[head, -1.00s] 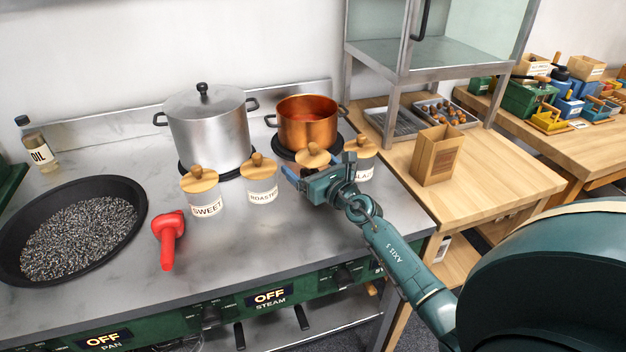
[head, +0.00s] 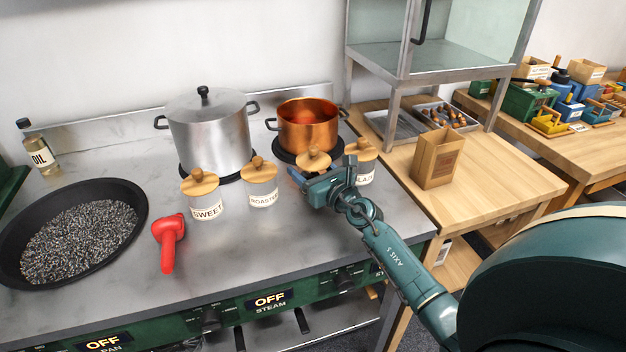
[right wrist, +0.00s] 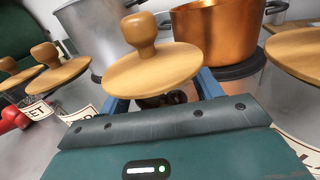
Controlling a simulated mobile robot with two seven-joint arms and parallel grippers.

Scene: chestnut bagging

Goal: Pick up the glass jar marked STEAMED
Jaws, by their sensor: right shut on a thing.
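A glass jar with a round wooden lid (head: 313,160) stands third in the row of jars, mostly behind my right gripper. Its label is hidden in both views. My right gripper (head: 306,180) is at this jar and shut on it. In the right wrist view the wooden lid (right wrist: 152,70) sits above the blue fingers, with dark contents showing below it. The neighbours read SWEET (head: 207,208), ROASTED (head: 262,195) and a partly covered label ending in LAZE (head: 364,172). My left gripper is not in view.
A steel pot (head: 208,135) and a copper pot (head: 308,130) stand behind the jars. A paper bag (head: 437,158) stands on the wooden table at right.

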